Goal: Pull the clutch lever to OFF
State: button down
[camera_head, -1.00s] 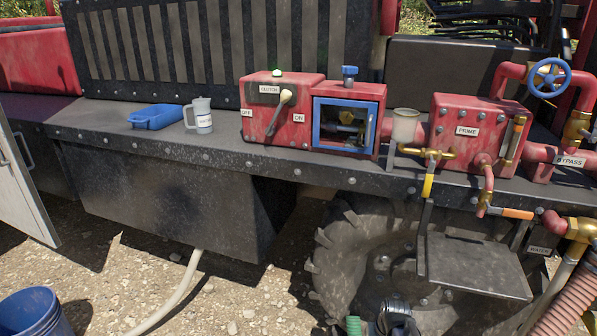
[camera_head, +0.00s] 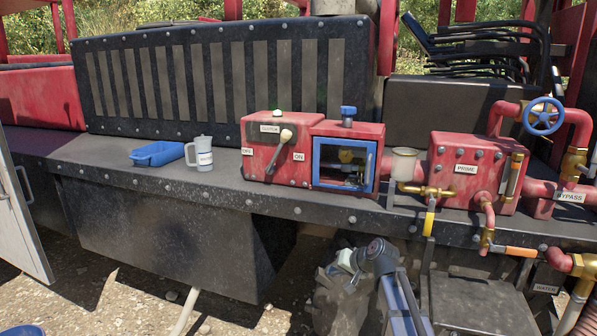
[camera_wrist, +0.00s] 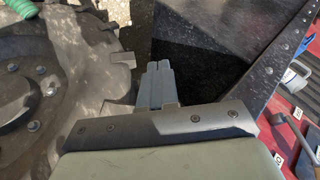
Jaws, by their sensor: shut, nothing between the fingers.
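The red clutch box (camera_head: 262,174) stands on the dark ledge, with a CLUTCH label on it. Its clutch lever (camera_head: 278,149) has a cream round part at the upper right and a dark arm slanting down-left between the OFF label (camera_head: 247,152) and the ON label (camera_head: 298,157). In the wrist view, the lever (camera_wrist: 296,136) shows at the right edge beside the labels. My gripper (camera_wrist: 159,66) is shut and empty. In the head view it is low, in front of the wheel, below and to the right of the lever, and well apart from it; its fingertips are hard to make out there.
A blue tray (camera_head: 157,154) and a grey mug (camera_head: 200,156) stand left of the box. A blue-framed window (camera_head: 316,166) is on its right part. Further right are a cup (camera_head: 404,164), the PRIME box (camera_head: 480,183) and pipes. The ledge's front edge (camera_head: 330,214) lies between my gripper and the box.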

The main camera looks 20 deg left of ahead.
jog(key=w+a+r+m+t+y, duration=0.2)
jog(key=w+r+m+y, duration=0.1)
jog(key=r, duration=0.7)
jog(key=w+a+r+m+t+y, duration=0.2)
jog(key=w+r+m+t, duration=0.1)
jog(key=r, duration=0.7)
jog(key=w+a+r+m+t+y, duration=0.1)
jog(key=w+r+m+t+y, duration=0.1)
jog(key=r, duration=0.9)
jog(key=w+m+y, duration=0.1)
jog(key=w+m, duration=0.1)
jog(key=w, duration=0.1)
jog(key=shift+w+a+m+t+y, duration=0.25)
jog(key=shift+a+m+t+y, duration=0.05)
jog(key=shift+a+m+t, duration=0.1)
jog(key=s+a+x, duration=0.1)
jog(key=s+x, duration=0.1)
jog(key=x, duration=1)
jog(key=shift+a+r, duration=0.35)
jog(key=shift+a, duration=0.25)
